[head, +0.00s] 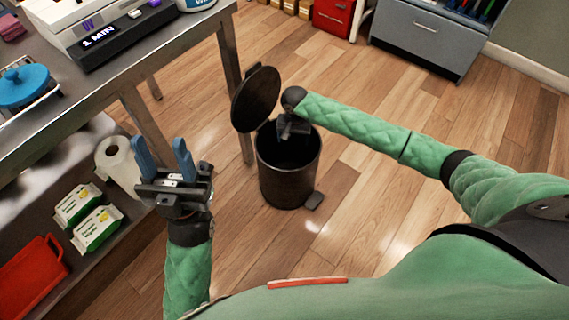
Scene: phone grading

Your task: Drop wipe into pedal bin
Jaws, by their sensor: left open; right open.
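The black pedal bin (288,183) stands on the floor with its round lid (256,99) tilted up and open on the left. My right gripper (292,130) is open and points down over and into the bin's mouth; its fingertips are hard to make out against the dark inside. No loose wipe shows, and the bottom of the bin is too dark to see. My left gripper (161,150), with blue fingers, is open and empty, left of the bin and in front of the bench.
The bin's pedal (314,201) sticks out at its front right. The metal bench (120,78) at left carries a UV device (104,38); its lower shelf holds a paper roll (118,160), wipe packs (96,228) and a red tray (32,277). A grey cabinet (425,42) stands behind. The floor right of the bin is clear.

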